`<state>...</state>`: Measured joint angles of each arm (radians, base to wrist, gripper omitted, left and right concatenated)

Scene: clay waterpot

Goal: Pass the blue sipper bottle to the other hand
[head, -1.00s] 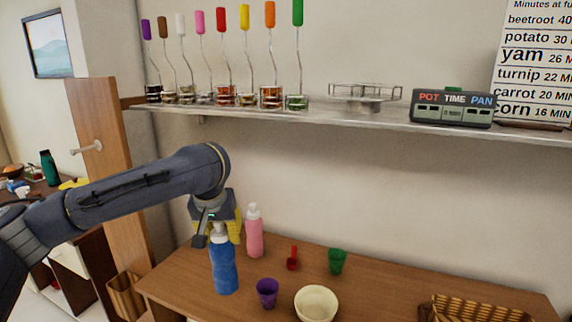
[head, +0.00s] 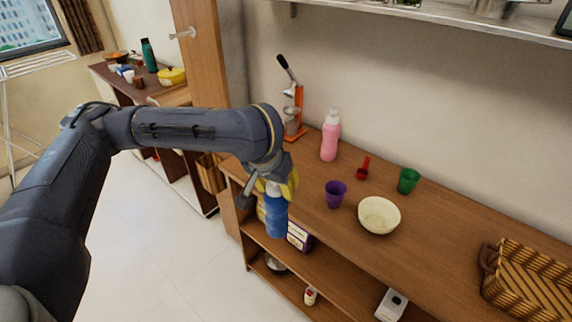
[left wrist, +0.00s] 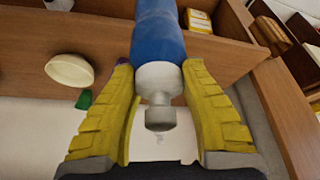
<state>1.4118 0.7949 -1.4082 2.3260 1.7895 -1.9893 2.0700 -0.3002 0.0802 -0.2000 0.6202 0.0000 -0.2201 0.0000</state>
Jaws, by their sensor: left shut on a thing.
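My left gripper (head: 276,184) is shut on the white neck of the blue sipper bottle (head: 277,216). The bottle hangs upright in front of the table's front edge, clear of the tabletop. In the left wrist view the bottle's blue body (left wrist: 158,40) lies beyond the yellow fingers (left wrist: 160,95), with its white cap between them. My right gripper is not in view.
On the wooden table (head: 450,237) stand a pink bottle (head: 330,136), a purple cup (head: 336,194), a red scoop (head: 363,170), a green cup (head: 408,181), a cream bowl (head: 379,215) and a wicker basket (head: 530,285). An orange juicer (head: 296,112) stands at the back left. Open floor lies left.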

